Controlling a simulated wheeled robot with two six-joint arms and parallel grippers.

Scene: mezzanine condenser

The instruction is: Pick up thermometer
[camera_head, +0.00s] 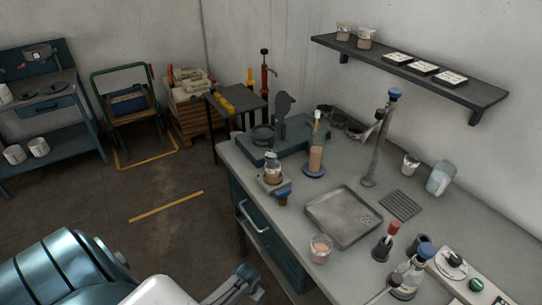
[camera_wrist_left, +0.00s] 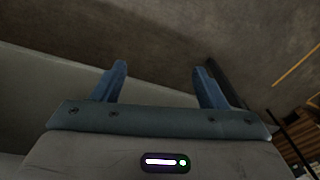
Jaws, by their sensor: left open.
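I cannot tell for sure which item is the thermometer. A thin pale rod (camera_head: 377,297) also shows by the blue-capped flask (camera_head: 411,272) at the bottom edge. My left gripper (camera_head: 246,279) is low at the bottom of the head view, in front of the bench and apart from everything on it. In the left wrist view its two blue fingers (camera_wrist_left: 160,78) are spread with nothing between them. My right gripper is not in view.
The bench (camera_head: 458,205) carries a grey tray (camera_head: 343,216), a small beaker (camera_head: 321,248), a red-topped bottle (camera_head: 388,241) and a tall tap (camera_head: 377,150). A drawer handle (camera_head: 254,216) sticks out at the front. A wall shelf (camera_head: 440,85) hangs above. The floor at left is open.

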